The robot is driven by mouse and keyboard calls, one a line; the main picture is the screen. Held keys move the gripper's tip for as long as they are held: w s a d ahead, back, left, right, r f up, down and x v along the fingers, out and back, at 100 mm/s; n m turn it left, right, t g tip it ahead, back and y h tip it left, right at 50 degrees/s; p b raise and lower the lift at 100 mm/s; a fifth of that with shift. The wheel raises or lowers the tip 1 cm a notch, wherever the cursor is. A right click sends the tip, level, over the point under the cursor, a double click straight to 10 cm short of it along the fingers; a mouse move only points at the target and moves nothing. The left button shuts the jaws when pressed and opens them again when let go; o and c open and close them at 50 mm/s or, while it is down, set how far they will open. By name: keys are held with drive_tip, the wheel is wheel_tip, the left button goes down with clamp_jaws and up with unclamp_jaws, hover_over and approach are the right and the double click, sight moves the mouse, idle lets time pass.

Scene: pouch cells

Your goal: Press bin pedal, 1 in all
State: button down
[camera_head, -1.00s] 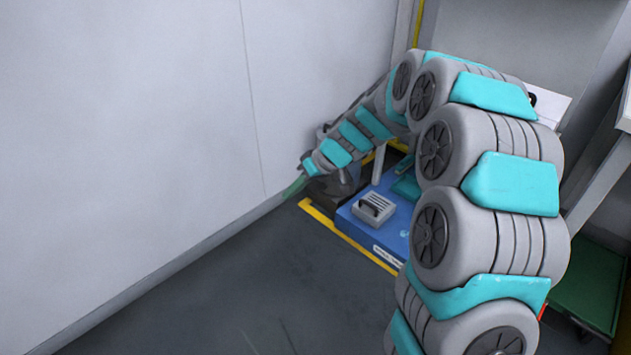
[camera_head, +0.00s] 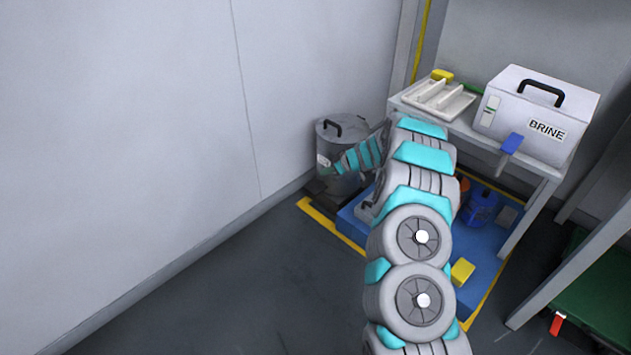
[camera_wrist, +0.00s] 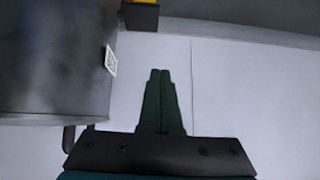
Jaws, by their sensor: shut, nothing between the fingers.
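The bin (camera_head: 343,135) is a grey cylinder with a lid and a black handle, standing upright by the wall in the head view. In the wrist view its side (camera_wrist: 50,60) fills the left, with a small white label. A dark block with yellow on it, which looks like the pedal (camera_wrist: 140,17), shows at the top of the wrist view, beyond my fingertips. My gripper (camera_wrist: 160,72) is shut and empty, beside the bin, with a visible gap to the block. In the head view my wrist covers part of the bin's front and the fingers are hard to make out.
The pale wall (camera_head: 150,110) runs close along the left. A blue platform (camera_head: 350,222) edged with yellow floor tape lies right of the bin. A bench with a white tray (camera_head: 438,98) and a BRINE box (camera_head: 535,112) stands behind. Grey floor in front is clear.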

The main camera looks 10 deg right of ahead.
drive_tip(key=shift+w+d+f, duration=0.9)
drive_tip(key=shift+d+f, duration=0.1)
drive_tip(key=shift+f, duration=0.1)
drive_tip(key=shift+f, duration=0.1)
drive_tip(key=p, duration=0.2)
hover_over(312, 187)
drive_tip(key=s+d, duration=0.2)
wheel_tip(312, 187, down, 7)
drive_tip(key=shift+a+r, duration=0.1)
drive_tip(key=shift+a, duration=0.05)
wheel_tip(312, 187, down, 3)
drive_tip(key=shift+r, duration=0.1)
drive_tip(key=shift+f, duration=0.7)
